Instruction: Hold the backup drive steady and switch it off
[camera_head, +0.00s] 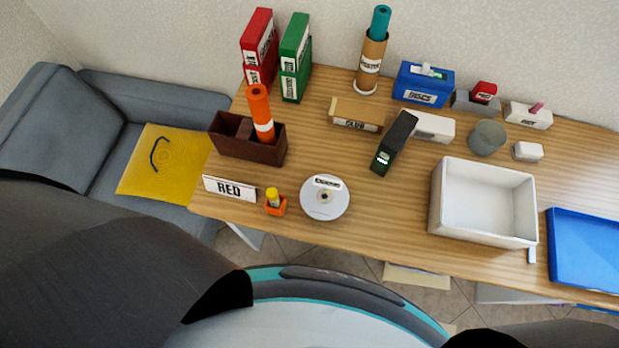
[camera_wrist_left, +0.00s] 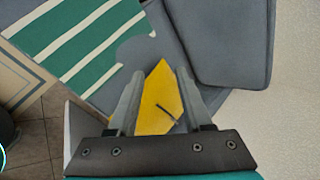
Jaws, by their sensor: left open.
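A black upright box with small green lights (camera_head: 394,142), which looks like the backup drive, stands near the middle of the table in the head view. A white box (camera_head: 434,127) is just right of it. I cannot make out a switch on it. My left gripper (camera_wrist_left: 160,80) is open and empty in the left wrist view. It points toward the sofa, with a yellow bag (camera_wrist_left: 160,100) beyond its fingers, away from the drive. Neither gripper shows in the head view, and my right gripper is out of sight.
Around the drive are a cardboard CLUB box (camera_head: 357,115), a grey cup (camera_head: 488,137) and a white bin (camera_head: 484,239). A disc (camera_head: 325,198) and a RED sign (camera_head: 229,188) lie toward the front left. Bare wood (camera_head: 385,205) is in front of the drive.

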